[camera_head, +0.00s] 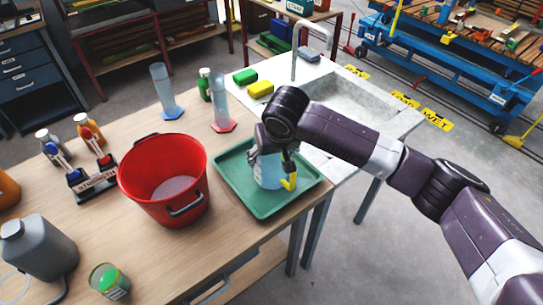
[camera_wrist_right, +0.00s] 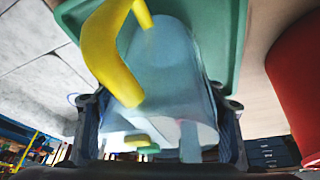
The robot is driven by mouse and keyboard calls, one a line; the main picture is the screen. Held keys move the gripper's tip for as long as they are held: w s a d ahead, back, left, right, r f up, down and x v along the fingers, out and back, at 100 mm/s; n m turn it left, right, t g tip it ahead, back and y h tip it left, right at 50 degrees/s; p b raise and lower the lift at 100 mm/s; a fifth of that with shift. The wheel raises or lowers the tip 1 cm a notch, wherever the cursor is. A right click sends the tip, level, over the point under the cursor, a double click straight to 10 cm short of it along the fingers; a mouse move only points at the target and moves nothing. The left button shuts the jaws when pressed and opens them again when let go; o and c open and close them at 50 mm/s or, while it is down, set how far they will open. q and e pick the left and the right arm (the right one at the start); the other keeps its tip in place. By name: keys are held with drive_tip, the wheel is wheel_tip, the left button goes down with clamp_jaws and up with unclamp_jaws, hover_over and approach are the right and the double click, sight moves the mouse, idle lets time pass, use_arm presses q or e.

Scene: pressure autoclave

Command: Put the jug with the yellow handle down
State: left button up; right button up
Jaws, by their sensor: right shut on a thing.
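The jug (camera_head: 268,172) is clear and bluish, with a yellow handle (camera_head: 290,184). My right gripper (camera_head: 270,145) is shut on the jug's body from above, and its wrist hides the jug's upper part. The jug is over the green tray (camera_head: 236,188), within its rim; I cannot tell whether its base touches the tray. In the right wrist view the jug (camera_wrist_right: 170,75) sits between the two fingers, with the yellow handle (camera_wrist_right: 108,58) towards the left and the tray (camera_wrist_right: 228,35) behind it. My left gripper is not in view.
A red bucket (camera_head: 150,180) stands close to the tray's left. Two measuring cylinders (camera_head: 165,92) (camera_head: 221,100) and a green bottle (camera_head: 205,85) stand behind. The sink (camera_head: 345,100) is behind and to the right. Bare wood lies in front of the bucket.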

sight(276, 159)
drive_tip(key=shift+f, duration=0.15)
drive_tip(key=o, duration=1.3)
drive_tip(key=b+v, duration=0.1)
drive_tip(key=v, duration=1.1)
drive_tip(key=shift+s, duration=0.1)
